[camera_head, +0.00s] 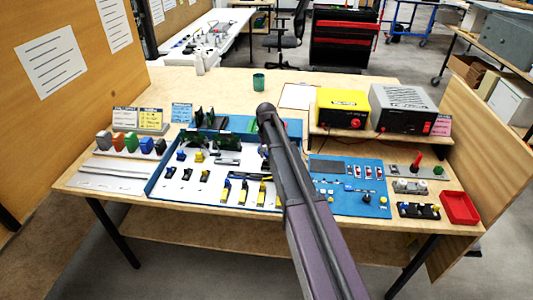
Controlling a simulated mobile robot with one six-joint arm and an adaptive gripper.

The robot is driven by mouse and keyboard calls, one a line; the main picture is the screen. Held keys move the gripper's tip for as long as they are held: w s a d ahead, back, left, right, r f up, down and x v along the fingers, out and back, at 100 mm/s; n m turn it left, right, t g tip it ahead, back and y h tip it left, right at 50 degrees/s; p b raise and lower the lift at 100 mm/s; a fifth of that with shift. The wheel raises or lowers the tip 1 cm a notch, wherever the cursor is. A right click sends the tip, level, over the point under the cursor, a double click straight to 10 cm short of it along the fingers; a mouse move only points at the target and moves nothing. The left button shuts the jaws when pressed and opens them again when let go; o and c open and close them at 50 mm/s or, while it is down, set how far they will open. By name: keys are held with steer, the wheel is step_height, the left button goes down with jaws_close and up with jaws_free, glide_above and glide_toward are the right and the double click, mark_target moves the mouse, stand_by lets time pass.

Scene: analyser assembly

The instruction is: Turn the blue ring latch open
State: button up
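I cannot pick out the blue ring latch for certain at this size. A small blue part (181,155) stands near the left side of the white-floored, blue-walled tray (213,192). Several yellow-and-black latches (243,192) stand in a row along the tray's front. My arm (305,215) reaches from the bottom edge up across the tray's right side, ending in a dark rounded joint. My gripper is not visible, and the arm hides part of the tray and what lies behind it.
A blue panel (375,207) with small switches and knobs lies right of my arm. A yellow box (342,104) and a grey box (402,106) stand on a shelf behind. A red bin (459,208) sits at the right.

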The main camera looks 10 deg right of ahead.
jaws_close()
steer(key=shift+d+n, duration=0.45)
steer(key=shift+n, duration=0.65)
steer(key=shift+o, duration=2.4)
jaws_free()
